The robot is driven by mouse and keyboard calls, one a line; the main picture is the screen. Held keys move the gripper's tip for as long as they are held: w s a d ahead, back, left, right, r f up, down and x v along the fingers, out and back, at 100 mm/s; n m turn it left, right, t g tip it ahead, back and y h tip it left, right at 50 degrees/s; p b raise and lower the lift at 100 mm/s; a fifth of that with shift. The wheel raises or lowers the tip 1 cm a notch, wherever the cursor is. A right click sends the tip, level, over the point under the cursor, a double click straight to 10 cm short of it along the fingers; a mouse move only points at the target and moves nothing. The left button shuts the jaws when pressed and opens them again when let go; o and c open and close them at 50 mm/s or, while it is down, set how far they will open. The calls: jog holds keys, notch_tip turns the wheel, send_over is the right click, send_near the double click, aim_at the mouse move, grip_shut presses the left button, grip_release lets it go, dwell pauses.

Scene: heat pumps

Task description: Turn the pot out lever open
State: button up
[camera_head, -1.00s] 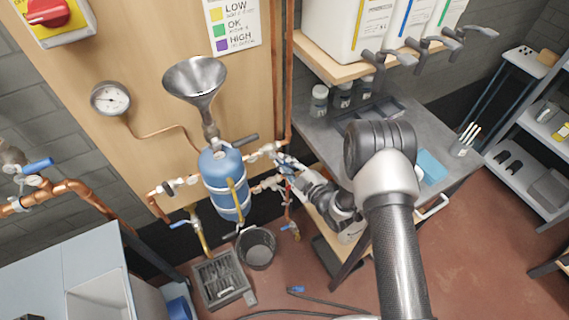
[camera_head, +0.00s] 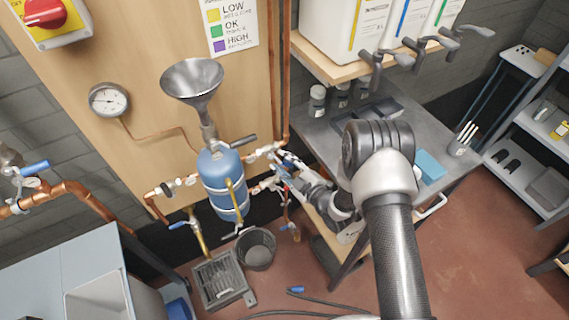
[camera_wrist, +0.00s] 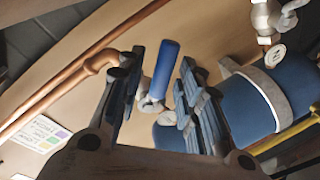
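The blue pot (camera_head: 222,180) with a metal funnel (camera_head: 193,82) on top stands against the wooden panel. Valves and copper pipes join its right side. My gripper (camera_head: 284,168) is at the valves just right of the pot. In the wrist view my gripper (camera_wrist: 158,88) is open, with one finger on each side of a blue lever (camera_wrist: 163,68). The lever lies between the fingers with gaps showing on both sides. Its base on a metal valve (camera_wrist: 150,105) is partly visible. I cannot read a label naming this lever. The blue pot (camera_wrist: 245,105) lies right of the fingers.
A copper pipe (camera_wrist: 85,75) runs close to the left finger. A bucket (camera_head: 256,248) and a floor drain (camera_head: 221,280) are below the pot. A grey bench (camera_head: 320,125) stands right of the pot, near my arm. Another blue lever (camera_head: 178,224) is at lower left.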

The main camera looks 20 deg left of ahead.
jog(key=v, duration=0.7)
jog(key=shift+d, duration=0.25)
jog(key=shift+s, duration=0.1)
jog(key=shift+c, duration=0.3)
